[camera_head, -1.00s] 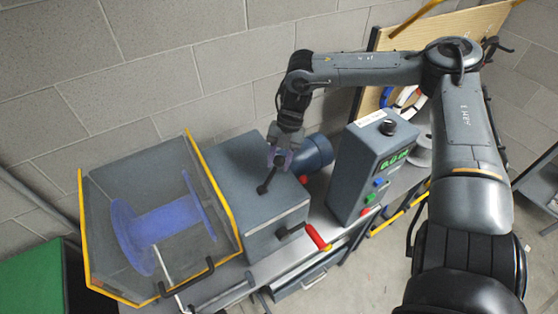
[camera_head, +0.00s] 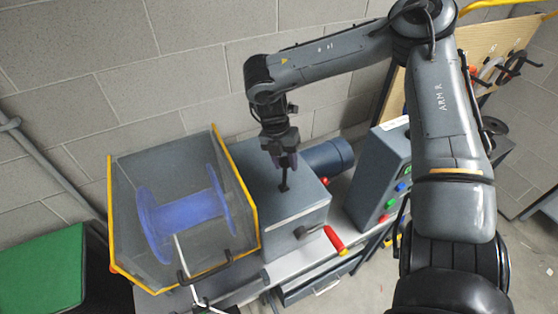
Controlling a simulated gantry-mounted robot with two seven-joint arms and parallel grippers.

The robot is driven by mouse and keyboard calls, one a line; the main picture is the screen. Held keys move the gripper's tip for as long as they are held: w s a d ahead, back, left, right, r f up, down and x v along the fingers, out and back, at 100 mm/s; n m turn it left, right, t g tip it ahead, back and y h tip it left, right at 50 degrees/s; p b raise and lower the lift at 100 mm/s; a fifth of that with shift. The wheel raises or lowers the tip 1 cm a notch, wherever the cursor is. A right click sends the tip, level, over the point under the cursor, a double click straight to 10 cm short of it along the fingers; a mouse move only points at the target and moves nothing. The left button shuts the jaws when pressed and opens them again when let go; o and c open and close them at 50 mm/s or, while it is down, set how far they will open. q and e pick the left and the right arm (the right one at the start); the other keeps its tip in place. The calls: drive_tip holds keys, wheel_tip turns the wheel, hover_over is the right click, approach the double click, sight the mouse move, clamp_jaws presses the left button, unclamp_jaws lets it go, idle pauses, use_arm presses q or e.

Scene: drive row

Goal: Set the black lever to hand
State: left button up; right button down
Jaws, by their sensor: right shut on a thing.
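The black lever (camera_head: 284,186) stands on top of the grey gearbox housing (camera_head: 309,218). Its lower end shows, nearly upright in the picture; its upper part is hidden by my right gripper (camera_head: 285,164). My right gripper points down from above and is shut on the lever. No marking that names the lever's positions can be read. My left gripper is not in view.
A clear guard with yellow edges (camera_head: 248,194) encloses a blue spool (camera_head: 185,213) on the left. A red-handled crank (camera_head: 335,240) sticks out in front. A control box with coloured buttons (camera_head: 375,175) stands right, partly behind my arm.

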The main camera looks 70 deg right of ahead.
idle(0.3)
drive_tip(key=c, duration=0.7)
unclamp_jaws()
drive_tip(key=shift+w, duration=0.1)
drive_tip(key=shift+w+r, duration=0.1)
drive_tip(key=shift+r, duration=0.45)
drive_tip(key=v, duration=0.9)
drive_tip(key=shift+r+b, duration=0.3)
